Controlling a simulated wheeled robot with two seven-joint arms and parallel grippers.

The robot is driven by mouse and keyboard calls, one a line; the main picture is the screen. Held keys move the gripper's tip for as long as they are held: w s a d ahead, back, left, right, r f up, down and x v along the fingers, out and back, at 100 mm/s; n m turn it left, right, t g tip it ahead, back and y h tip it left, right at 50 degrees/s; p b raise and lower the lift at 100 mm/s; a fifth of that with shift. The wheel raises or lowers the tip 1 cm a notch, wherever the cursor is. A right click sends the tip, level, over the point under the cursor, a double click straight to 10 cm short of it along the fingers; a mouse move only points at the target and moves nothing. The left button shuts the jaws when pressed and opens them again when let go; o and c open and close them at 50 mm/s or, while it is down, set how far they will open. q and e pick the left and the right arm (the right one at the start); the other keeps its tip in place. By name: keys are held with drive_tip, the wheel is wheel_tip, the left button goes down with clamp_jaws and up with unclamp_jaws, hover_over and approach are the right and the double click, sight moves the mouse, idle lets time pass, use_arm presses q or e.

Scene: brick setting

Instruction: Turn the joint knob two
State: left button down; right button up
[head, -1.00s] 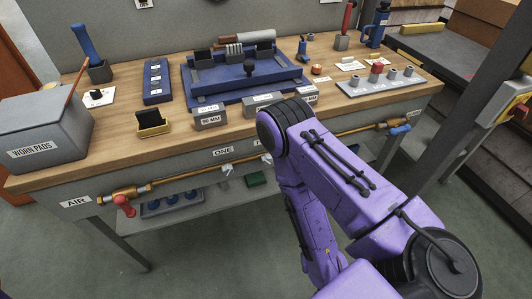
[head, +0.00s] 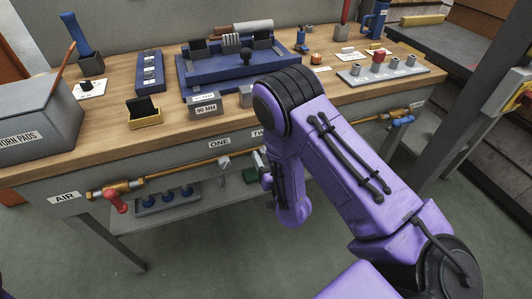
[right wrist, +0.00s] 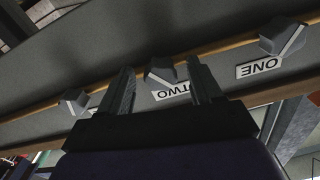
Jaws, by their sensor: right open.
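In the right wrist view, joint knob two (right wrist: 160,73) is a small grey knob on a brass pipe, above its label TWO (right wrist: 172,92), which appears upside down. My right gripper (right wrist: 160,65) is open, with one finger on each side of knob two. I cannot tell whether either finger touches it. In the head view, my purple right arm largely hides the gripper and knob two; part of the TWO label shows beside the arm. My left gripper is out of view.
Knob one (right wrist: 282,39) and another grey knob (right wrist: 73,101) flank knob two on the pipe. A red valve handle (head: 115,200) is at the pipe's left end and a blue handle (head: 402,121) at its right. The wooden bench top (head: 105,135) above carries blocks and tools.

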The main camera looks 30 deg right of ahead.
drive_tip(key=shift+x, duration=0.75)
drive_tip(key=c, duration=1)
drive_tip(key=m, duration=0.6)
drive_tip(key=shift+a, duration=0.2)
drive_tip(key=m, duration=0.5)
drive_tip(key=shift+m, duration=0.4)
drive_tip(key=shift+a, duration=0.1)
drive_tip(key=o, duration=1)
